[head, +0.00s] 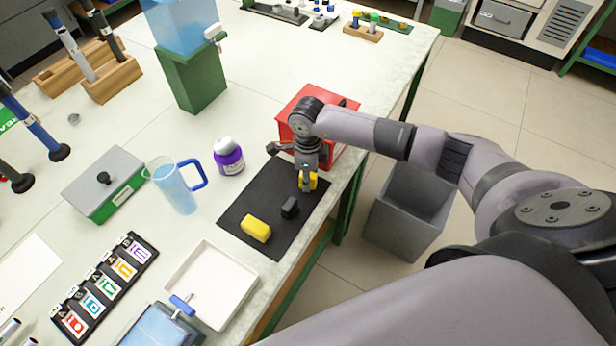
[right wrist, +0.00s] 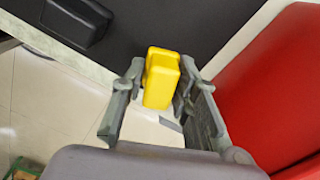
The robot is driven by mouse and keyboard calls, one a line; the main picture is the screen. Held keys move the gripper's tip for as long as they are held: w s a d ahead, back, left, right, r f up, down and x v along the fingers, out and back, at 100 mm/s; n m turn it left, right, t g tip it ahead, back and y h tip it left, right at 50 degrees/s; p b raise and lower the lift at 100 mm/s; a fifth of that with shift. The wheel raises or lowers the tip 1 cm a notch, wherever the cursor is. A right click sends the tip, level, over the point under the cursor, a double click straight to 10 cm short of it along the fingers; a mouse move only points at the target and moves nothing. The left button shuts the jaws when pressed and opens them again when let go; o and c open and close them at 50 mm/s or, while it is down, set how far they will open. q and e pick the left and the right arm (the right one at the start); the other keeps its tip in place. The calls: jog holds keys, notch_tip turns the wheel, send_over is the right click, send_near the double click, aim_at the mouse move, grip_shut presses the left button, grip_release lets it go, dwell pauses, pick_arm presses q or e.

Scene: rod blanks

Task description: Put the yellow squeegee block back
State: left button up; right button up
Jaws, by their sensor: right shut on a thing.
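My right gripper (head: 307,178) is shut on a yellow block (right wrist: 160,78), which shows between the two fingers in the right wrist view. In the head view only part of this held block (head: 313,181) shows, over the upper right part of the black mat (head: 252,196). Whether it touches the mat I cannot tell. A second yellow block (head: 255,228) lies on the lower part of the mat. A small black block (head: 290,208) stands between them. Which yellow block is the squeegee block I cannot tell by look. My left gripper is not in view.
A red box (head: 294,104) stands right behind my right gripper. A purple jar (head: 229,158) and a blue-handled jug (head: 176,187) stand left of the mat. A white tray (head: 211,283) lies in front of it. A grey bin (head: 408,212) stands on the floor beside the table.

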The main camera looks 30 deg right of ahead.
jog(key=shift+f, duration=0.65)
jog(key=shift+f, duration=0.2)
jog(key=o, duration=1)
jog(key=shift+r, duration=0.1)
